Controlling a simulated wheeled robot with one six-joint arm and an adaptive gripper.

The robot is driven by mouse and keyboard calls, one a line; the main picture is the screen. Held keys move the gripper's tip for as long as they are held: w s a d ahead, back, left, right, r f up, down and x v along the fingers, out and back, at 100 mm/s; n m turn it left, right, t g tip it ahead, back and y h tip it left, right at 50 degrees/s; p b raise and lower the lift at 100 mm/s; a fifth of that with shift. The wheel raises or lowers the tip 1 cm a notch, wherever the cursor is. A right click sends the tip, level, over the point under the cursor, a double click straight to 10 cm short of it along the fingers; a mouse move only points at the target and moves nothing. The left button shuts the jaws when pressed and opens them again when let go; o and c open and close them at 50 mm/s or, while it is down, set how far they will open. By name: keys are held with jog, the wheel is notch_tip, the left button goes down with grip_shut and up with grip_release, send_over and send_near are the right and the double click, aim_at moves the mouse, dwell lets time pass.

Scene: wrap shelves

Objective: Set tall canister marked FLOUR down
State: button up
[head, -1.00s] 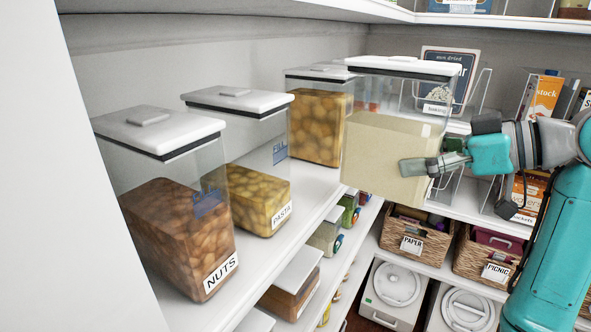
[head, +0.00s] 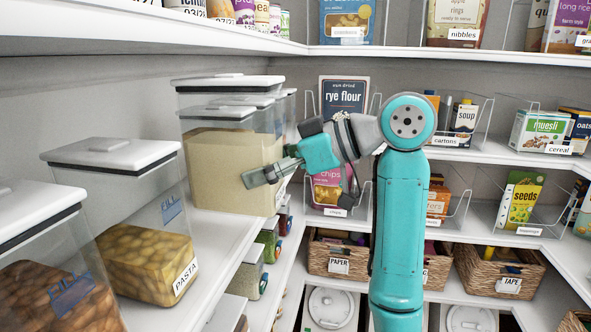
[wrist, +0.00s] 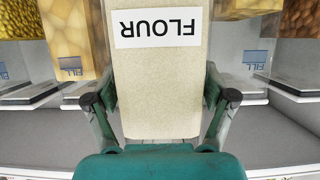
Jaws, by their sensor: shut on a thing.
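The tall FLOUR canister (head: 228,165) is clear with pale tan contents and looks upright. In the head view it is over the left shelf (head: 200,245), behind the PASTA canister (head: 150,260). I cannot tell whether its base touches the shelf. My gripper (head: 262,176) is shut on its sides from the right. In the wrist view, the canister (wrist: 160,85) is between my two fingers, and its FLOUR label (wrist: 157,28) reads upside down. The far finger is hidden in the head view.
The NUTS canister (head: 60,285) stands nearest. More canisters stand behind the flour one, partly hidden. An upper shelf (head: 150,45) runs overhead. Smaller jars (head: 268,240) are below. Wire bins and baskets line the back shelves, with the rye flour box (head: 343,97) nearby.

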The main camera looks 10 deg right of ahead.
aim_at(209, 162)
jog(key=w+a, duration=0.1)
jog(key=a, duration=0.2)
jog(key=w+a, duration=0.1)
jog(key=a, duration=0.2)
jog(key=w+a, duration=0.1)
jog(key=a, duration=0.2)
jog(key=shift+w+a+r, duration=0.1)
jog(key=shift+f, duration=3.15)
jog(key=shift+w+a+f, duration=0.1)
jog(key=shift+a+f, duration=0.1)
jog(key=shift+f, duration=0.15)
jog(key=o, duration=1.7)
jog(key=shift+f, duration=0.2)
